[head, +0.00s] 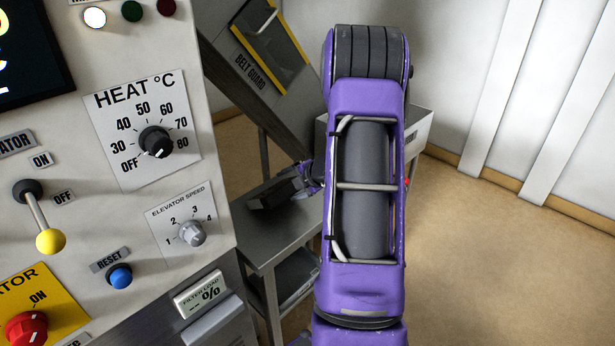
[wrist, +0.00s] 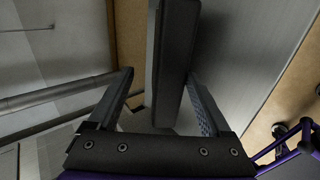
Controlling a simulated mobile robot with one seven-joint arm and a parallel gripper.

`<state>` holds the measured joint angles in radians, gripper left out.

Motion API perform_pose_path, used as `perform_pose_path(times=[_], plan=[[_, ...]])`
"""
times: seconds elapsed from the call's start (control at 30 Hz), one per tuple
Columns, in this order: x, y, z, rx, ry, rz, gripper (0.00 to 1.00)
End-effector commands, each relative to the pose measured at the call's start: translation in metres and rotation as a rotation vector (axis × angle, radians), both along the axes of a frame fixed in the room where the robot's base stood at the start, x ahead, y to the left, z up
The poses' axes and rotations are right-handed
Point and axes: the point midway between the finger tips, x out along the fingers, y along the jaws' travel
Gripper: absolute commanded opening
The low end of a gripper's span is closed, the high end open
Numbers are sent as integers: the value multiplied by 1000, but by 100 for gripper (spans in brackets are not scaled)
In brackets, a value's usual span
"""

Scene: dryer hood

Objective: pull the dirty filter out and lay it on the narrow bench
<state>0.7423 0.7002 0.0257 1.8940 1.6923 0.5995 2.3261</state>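The dark grey filter, a long slab, lies on the narrow grey bench (head: 253,225) in the head view. In the wrist view the filter (wrist: 172,55) runs up from between my fingers. My gripper (wrist: 160,78) is open around it. A gap shows between the left finger and the slab, while the right fingertip is close to its side; I cannot tell whether it touches. In the head view my gripper (head: 304,183) is small and partly hidden by my purple arm, at the right end of the filter.
The control panel (head: 210,110) fills the left, with a filter load display (head: 200,293) showing dashes. A belt guard (head: 262,45) is behind the bench. A grey box (head: 417,130) stands behind my arm. The floor at right (head: 480,260) is clear.

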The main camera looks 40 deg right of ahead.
Motion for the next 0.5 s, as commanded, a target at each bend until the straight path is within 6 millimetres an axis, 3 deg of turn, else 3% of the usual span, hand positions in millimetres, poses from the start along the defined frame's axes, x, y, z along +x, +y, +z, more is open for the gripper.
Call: perform_pose_path(times=[0.5], plan=[[-90, -14, 82, -4, -4, -4, 82]])
